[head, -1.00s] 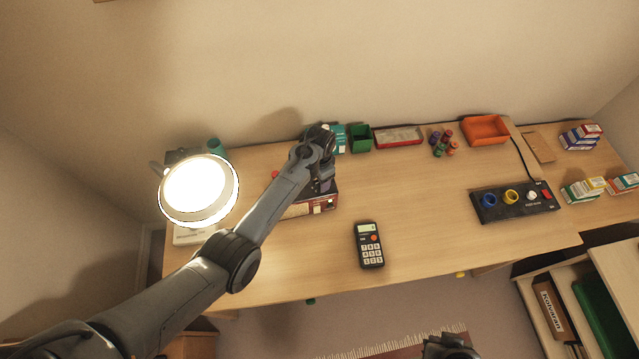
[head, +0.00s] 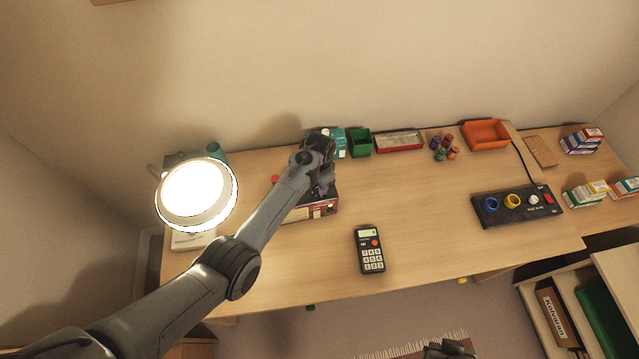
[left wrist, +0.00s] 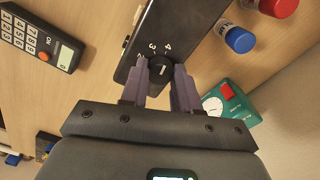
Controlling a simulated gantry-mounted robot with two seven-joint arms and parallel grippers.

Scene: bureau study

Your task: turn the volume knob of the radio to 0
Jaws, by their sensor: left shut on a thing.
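The radio (head: 325,208) is a dark box with a reddish front, standing on the left half of the desk, partly hidden by my left arm. In the left wrist view its dark top (left wrist: 165,28) carries a black volume knob (left wrist: 160,68) with a short white mark. The numbers 2, 3 and 4 show around the knob; other numbers are hidden. I cannot tell exactly which number the mark faces. My left gripper (left wrist: 162,78) is shut on the knob, one finger on each side. A dark part of my right arm shows at the bottom edge; its fingers are unclear.
A lit lamp (head: 196,194) stands left of the radio. A calculator (head: 369,250) lies to its right front. A teal timer (head: 339,140) and green bin (head: 359,142) stand behind. A control board (head: 515,205) lies farther right.

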